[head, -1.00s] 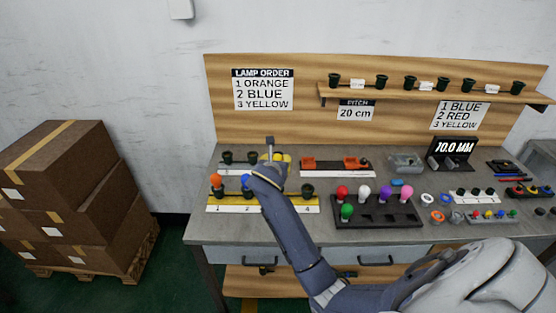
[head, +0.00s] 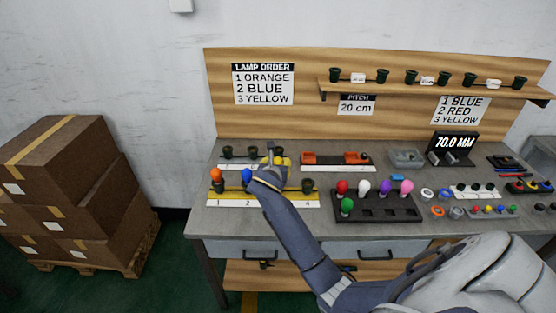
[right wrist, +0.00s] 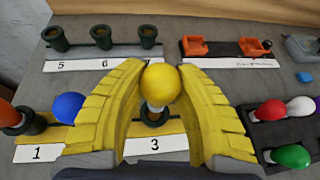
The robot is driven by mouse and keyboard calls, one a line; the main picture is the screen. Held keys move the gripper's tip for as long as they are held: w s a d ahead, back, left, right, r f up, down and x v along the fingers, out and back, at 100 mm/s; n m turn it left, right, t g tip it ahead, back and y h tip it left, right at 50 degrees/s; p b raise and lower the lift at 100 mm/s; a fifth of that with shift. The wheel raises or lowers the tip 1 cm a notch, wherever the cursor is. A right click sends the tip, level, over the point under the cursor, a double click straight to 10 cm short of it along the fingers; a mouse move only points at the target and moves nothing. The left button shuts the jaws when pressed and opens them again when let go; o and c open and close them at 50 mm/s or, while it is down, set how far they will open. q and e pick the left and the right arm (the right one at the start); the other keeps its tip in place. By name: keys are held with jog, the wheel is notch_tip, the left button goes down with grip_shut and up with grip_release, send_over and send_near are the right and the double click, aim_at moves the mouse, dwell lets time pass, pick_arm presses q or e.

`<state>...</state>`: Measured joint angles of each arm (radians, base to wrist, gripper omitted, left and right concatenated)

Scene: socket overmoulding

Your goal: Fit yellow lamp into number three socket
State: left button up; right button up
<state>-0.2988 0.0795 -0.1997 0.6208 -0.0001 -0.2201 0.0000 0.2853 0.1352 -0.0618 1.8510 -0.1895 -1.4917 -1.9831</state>
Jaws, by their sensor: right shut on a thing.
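My right gripper (right wrist: 160,105) is shut on the yellow lamp (right wrist: 160,85), bulb up, its pale base pointing down. The base is over the dark number three socket (right wrist: 152,118), above the label "3"; I cannot tell whether it is inside. In the head view the right gripper (head: 275,161) hides this socket. The orange lamp (head: 216,174) is in socket 1. The blue lamp (head: 246,175) stands at position 2. The socket board (head: 230,195) is yellow with a white number strip. My left gripper is not in view.
An empty socket (head: 308,185) stands at the board's right end. Behind is a grey rail with empty sockets (right wrist: 101,37) and an orange-part fixture (head: 335,160). To the right, a dark rack (head: 375,213) holds several coloured lamps. A sign (head: 263,84) reads orange, blue, yellow.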

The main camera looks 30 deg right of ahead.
jog(key=shift+f, duration=0.9)
jog(key=shift+f, duration=1.35)
dwell(1.2)
jog(key=o, duration=1.1)
jog(key=shift+v, duration=6.05)
